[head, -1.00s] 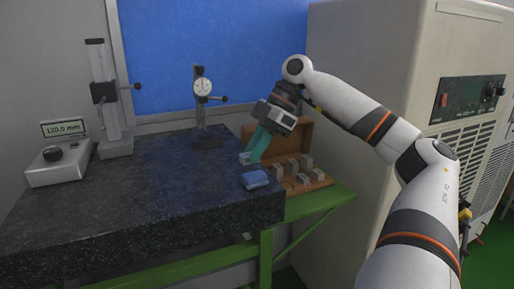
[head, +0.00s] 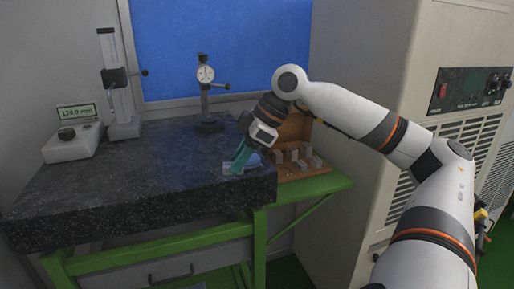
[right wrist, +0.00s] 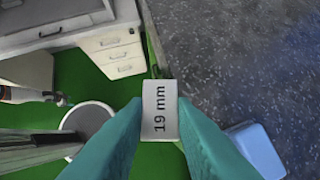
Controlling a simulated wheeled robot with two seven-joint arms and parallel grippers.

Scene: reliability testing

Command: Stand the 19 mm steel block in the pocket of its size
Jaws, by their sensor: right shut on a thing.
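My right gripper (head: 235,164) has teal fingers and is shut on the steel block (right wrist: 159,110), which is pale and marked "19 mm" in the right wrist view. In the head view the block (head: 229,169) shows small at the fingertips, over the near right part of the dark granite plate (head: 130,185). An open wooden case (head: 318,172) with several grey blocks (head: 297,154) stands to the right of the plate. The gripper is to the left of the case. The case's pockets are too small to tell apart. My left gripper is not in view.
A dial gauge stand (head: 206,95), a height gauge (head: 118,85) and a display box (head: 73,140) stand at the back. A beige cabinet (head: 375,60) rises at the right.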

